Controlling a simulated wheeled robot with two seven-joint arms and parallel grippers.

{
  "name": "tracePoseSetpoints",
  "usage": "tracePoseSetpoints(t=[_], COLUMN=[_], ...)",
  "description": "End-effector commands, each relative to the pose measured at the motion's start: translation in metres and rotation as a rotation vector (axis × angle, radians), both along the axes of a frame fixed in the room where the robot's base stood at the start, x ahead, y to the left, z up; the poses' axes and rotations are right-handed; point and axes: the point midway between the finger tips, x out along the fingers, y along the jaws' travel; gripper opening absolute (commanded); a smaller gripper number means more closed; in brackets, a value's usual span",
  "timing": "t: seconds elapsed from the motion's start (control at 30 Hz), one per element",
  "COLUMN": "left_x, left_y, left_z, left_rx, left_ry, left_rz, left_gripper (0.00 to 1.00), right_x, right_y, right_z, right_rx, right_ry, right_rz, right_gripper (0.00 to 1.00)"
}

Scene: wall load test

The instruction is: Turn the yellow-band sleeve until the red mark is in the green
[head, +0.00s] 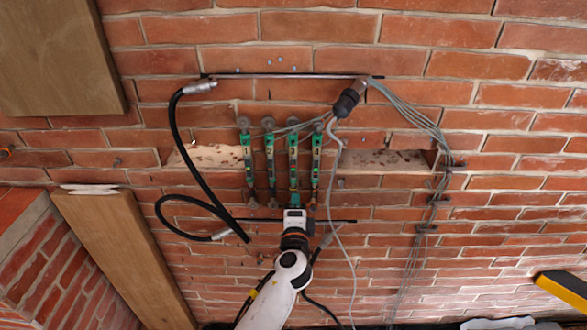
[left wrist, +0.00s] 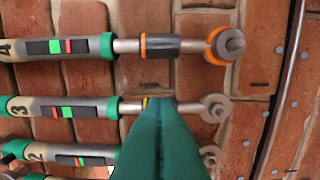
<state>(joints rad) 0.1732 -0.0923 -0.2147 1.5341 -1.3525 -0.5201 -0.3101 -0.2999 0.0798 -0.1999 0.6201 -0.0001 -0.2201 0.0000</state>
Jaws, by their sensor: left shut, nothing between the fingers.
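Several numbered rods with green ends and dark windows hang side by side on the brick wall. Rod 3 (head: 293,150) also shows in the left wrist view (left wrist: 85,110), with a red patch and a green patch side by side in its window (left wrist: 60,112). A sliver of the yellow-band sleeve (left wrist: 146,102) peeks out beside my teal fingers, which hide the rest of it. My left gripper (head: 295,210) is shut and empty at the lower end of rod 3; its fingers also fill the lower middle of the left wrist view (left wrist: 160,106). My right gripper is not in view.
Rod 4 (head: 316,150) with an orange-banded sleeve (left wrist: 146,47) is close beside. Rod 2 (head: 269,150) is on the other side. A black hose (head: 185,140), a grey cable (head: 335,190) and thin wires (head: 420,125) hang around the rods. A yellow level (head: 562,289) is at lower right.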

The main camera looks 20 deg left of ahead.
Motion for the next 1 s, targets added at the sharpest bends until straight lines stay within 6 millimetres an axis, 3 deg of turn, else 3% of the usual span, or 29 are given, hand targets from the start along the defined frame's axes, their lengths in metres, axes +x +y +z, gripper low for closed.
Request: tracePoseSetpoints(t=[1.0], left_x=[0.003], left_y=[0.011], left_z=[0.000], left_rx=[0.000], left_ry=[0.000], left_rz=[0.001], left_gripper=[0.00], right_x=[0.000], right_y=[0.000], right_z=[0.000], right_rx=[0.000], right_ry=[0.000], right_rz=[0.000], right_gripper=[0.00])
